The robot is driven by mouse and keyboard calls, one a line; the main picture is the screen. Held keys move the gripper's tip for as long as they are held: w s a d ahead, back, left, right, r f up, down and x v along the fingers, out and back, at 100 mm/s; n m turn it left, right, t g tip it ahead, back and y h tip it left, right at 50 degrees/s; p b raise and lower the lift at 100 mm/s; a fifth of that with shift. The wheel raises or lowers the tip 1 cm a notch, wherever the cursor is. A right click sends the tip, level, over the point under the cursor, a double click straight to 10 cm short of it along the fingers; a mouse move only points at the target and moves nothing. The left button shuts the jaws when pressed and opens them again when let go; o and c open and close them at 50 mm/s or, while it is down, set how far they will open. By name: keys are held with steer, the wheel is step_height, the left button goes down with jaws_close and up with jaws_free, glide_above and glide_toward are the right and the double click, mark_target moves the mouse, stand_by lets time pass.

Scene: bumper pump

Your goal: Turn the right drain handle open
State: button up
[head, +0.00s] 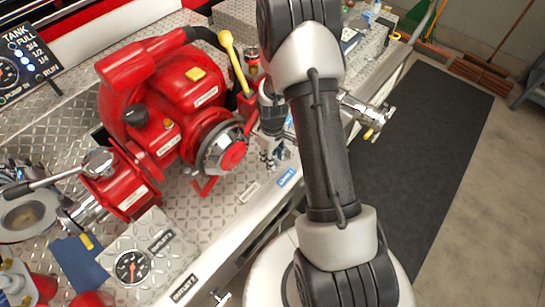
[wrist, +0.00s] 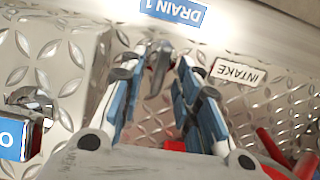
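My gripper (wrist: 158,78) points at the diamond-plate deck in the wrist view, its two blue-and-grey fingers apart. A small dark grey piece (wrist: 158,66), possibly a drain handle, shows between the fingertips, just in front of the blue "DRAIN 1" label (wrist: 173,11). A gap shows beside it, and I cannot tell whether either finger touches it. In the head view my gripper (head: 270,160) is low over the deck edge, partly behind my arm, near the "DRAIN 1" label (head: 288,177). The handle is not clear there.
A red pump (head: 180,100) with a yellow-knobbed lever (head: 235,62) stands left of my gripper. A chrome valve (head: 365,112) juts out right of my arm. The "INTAKE" label (wrist: 238,72) lies right of the fingers, and a chrome fitting (wrist: 30,103) left. The dark floor mat (head: 430,140) is clear.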

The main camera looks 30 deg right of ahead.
step_height(320, 180, up, 11)
stand_by(0.3)
stand_by(0.4)
steer(key=s+a+r+m+t, duration=0.1)
steer(key=s+a+r, duration=0.2)
steer(key=r, duration=0.6)
steer(key=s+a+r+m+t, duration=0.1)
steer(key=s+a+r, duration=0.25)
steer(key=r, duration=0.45)
steer(key=s+a+r+m+t, duration=0.1)
steer(key=s+a+r, duration=0.2)
steer(key=s, duration=0.4)
steer(key=s+a+r+m+t, duration=0.1)
steer(key=s+a+r, duration=0.2)
steer(key=s, duration=0.4)
steer(key=shift+r+t, duration=0.3)
steer(key=shift+r, duration=0.6)
